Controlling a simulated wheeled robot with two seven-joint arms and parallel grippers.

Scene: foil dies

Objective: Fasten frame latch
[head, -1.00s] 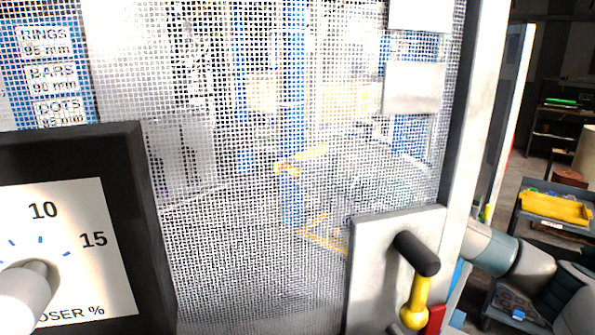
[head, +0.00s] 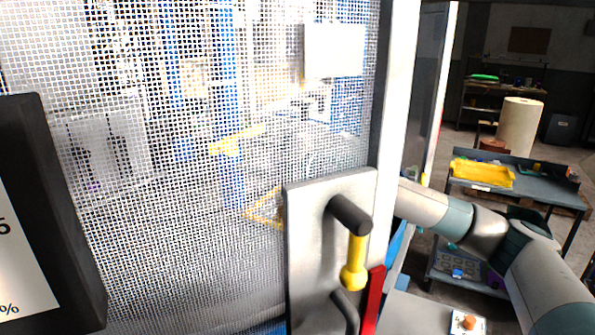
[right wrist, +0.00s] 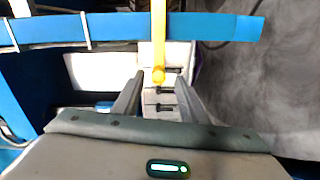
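At the edge of the mesh door, in the head view, a grey metal plate (head: 305,225) carries a dark cylindrical grip, a yellow lever (head: 356,262) hanging down with a rounded end, and a dark curved handle below. A red strip (head: 373,300) is beside it. I cannot tell which part is the frame latch. My right arm comes from the right and passes behind the white door edge, which hides its gripper. In the right wrist view the right gripper (right wrist: 157,82) is open; the end of a yellow bar (right wrist: 158,35) shows between its fingertips, not gripped. My left gripper is out of view.
A white frame post (head: 402,90) stands right of the mesh (head: 130,230). A blue beam (right wrist: 110,28) crosses the right wrist view. At the back right are a cart with a yellow tray (head: 482,173) and a large beige roll (head: 520,125).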

